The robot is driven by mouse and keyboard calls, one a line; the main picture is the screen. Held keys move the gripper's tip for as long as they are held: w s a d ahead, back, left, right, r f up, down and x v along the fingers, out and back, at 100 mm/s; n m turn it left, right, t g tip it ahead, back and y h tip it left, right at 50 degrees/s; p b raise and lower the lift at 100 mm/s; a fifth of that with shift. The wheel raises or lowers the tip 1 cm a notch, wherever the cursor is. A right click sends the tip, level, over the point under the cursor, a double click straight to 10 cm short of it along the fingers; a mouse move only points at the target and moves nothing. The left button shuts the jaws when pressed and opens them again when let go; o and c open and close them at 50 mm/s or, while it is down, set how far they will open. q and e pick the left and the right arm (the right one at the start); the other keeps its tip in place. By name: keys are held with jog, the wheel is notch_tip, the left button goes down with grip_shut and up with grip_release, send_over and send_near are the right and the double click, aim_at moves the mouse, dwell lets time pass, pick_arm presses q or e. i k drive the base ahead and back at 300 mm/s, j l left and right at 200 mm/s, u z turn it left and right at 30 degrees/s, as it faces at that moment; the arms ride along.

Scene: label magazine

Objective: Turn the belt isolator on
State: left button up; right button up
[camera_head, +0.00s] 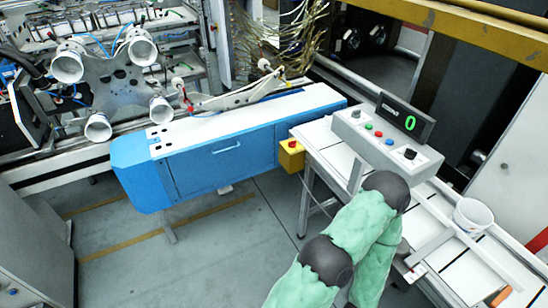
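A grey control box (385,140) stands on the bench at right. A black display (403,117) behind the box shows a green 0. My green-sleeved arm reaches up from the bottom, its dark joint just in front of the box.
A yellow box (291,155) with a red button is fixed at the bench's left end. A white cup (472,215) stands on the bench at right. A blue-sided machine (228,150) stands at left, with open floor in front.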

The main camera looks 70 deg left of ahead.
aim_at(292, 144)
jog(key=u, duration=0.45)
jog(key=i+j+u, duration=0.1)
jog(key=u, duration=0.75)
jog(key=i+u, duration=0.1)
jog(key=u, duration=0.75)
jog(key=i, duration=0.05)
